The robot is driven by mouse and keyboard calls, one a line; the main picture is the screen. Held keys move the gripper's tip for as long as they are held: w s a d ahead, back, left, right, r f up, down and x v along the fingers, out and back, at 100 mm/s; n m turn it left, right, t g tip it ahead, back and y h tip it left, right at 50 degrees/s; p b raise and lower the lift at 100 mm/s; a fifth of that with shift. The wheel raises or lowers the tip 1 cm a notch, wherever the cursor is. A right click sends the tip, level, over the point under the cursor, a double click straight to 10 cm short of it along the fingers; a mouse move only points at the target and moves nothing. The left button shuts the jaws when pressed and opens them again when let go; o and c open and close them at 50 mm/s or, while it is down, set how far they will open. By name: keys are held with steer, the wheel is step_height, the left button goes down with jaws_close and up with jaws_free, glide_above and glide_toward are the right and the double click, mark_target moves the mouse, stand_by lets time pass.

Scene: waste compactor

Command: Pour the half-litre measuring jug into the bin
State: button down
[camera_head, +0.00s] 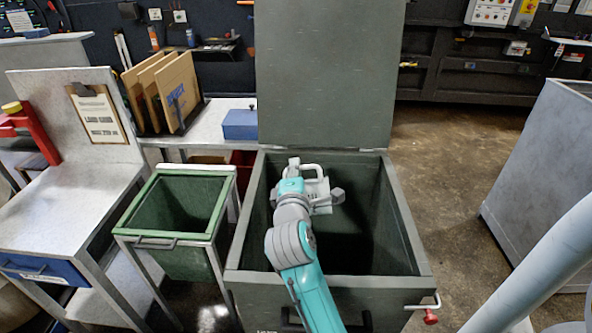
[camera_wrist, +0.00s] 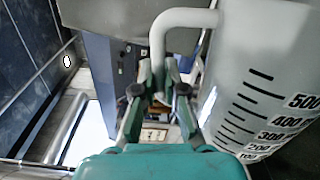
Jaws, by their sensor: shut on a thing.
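The measuring jug is pale grey-white with black marks up to 500 (camera_wrist: 250,75) and fills the right of the wrist view. My gripper (camera_wrist: 160,88) is shut on the jug's handle, at its lower part. In the head view my gripper (camera_head: 318,193) and a pale part of the jug (camera_head: 309,170) are over the open mouth of the large grey-green bin (camera_head: 411,238). My arm hides most of the jug there. I cannot tell the jug's exact tilt or its contents. The bin's inside is dark.
The bin's lid (camera_head: 325,70) stands raised behind the mouth. A smaller green bin (camera_head: 170,255) stands to the left, beside a grey table (camera_head: 55,205) with a clipboard. A grey cabinet (camera_head: 540,175) stands at the right. The floor between it and the bin is clear.

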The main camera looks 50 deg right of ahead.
steer(key=w+n, duration=0.1)
steer(key=a+r+n, duration=0.1)
steer(key=n, duration=0.1)
steer(key=shift+w+a, duration=0.25)
steer(key=shift+w, duration=0.15)
steer(key=w+n, duration=0.1)
steer(key=n, duration=0.3)
steer(key=w+a+n, duration=0.1)
steer(key=n, duration=0.3)
steer(key=w+a+f+n, duration=0.1)
steer(key=n, duration=0.3)
steer(key=shift+a+f+n, duration=0.1)
steer(key=shift+a+n, duration=0.05)
steer(key=shift+n, duration=0.25)
